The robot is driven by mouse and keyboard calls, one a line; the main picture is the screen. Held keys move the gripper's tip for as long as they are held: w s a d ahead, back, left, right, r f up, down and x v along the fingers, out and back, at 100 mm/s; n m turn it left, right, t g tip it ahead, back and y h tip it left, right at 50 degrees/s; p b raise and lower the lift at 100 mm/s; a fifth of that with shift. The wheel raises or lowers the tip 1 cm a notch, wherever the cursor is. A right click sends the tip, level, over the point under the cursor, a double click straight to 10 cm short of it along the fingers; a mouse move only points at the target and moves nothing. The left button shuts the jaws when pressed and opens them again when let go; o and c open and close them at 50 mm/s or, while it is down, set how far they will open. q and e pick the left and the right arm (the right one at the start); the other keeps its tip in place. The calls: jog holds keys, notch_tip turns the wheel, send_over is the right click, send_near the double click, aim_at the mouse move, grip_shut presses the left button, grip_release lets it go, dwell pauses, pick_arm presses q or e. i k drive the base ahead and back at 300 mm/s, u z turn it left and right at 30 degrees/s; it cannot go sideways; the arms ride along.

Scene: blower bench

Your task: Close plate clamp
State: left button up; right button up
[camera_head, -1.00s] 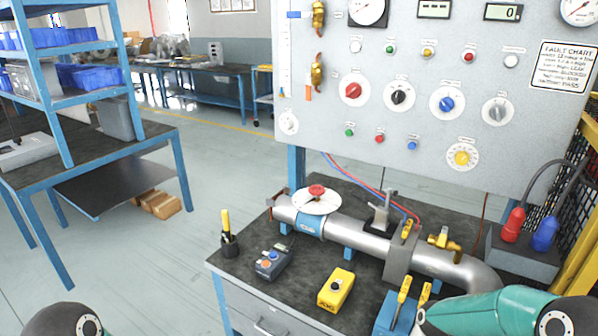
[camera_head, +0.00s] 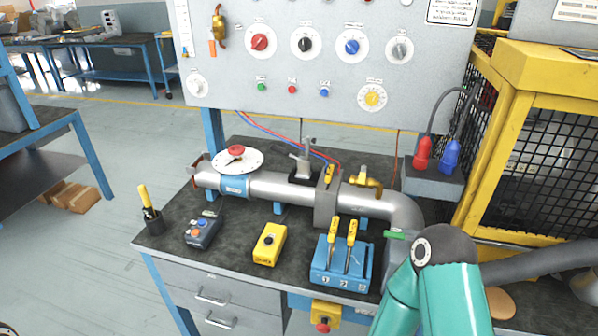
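A metal upright clamp (camera_head: 303,165) stands on a dark base behind the grey pipe (camera_head: 280,188), near the middle of the bench. Its lever points up; I take it for the plate clamp, but its jaw is too small to make out. A grey block (camera_head: 327,203) with a yellow handle (camera_head: 327,176) sits around the pipe to its right. A teal arm of mine reaches in at the lower right, in front of the bench's right end. Neither gripper shows in the head view.
On the bench (camera_head: 185,262) stand a red-knobbed white dial (camera_head: 240,163), a yellow button box (camera_head: 269,245), a blue holder (camera_head: 340,270) with yellow-handled tools, and a blue-grey control box (camera_head: 203,231). A yellow cage (camera_head: 500,140) stands right.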

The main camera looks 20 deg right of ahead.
aim_at(274, 148)
jog(key=u, duration=0.65)
jog(key=k, duration=1.45)
jog(key=z, duration=0.75)
jog(key=i, duration=1)
jog(key=u, duration=0.05)
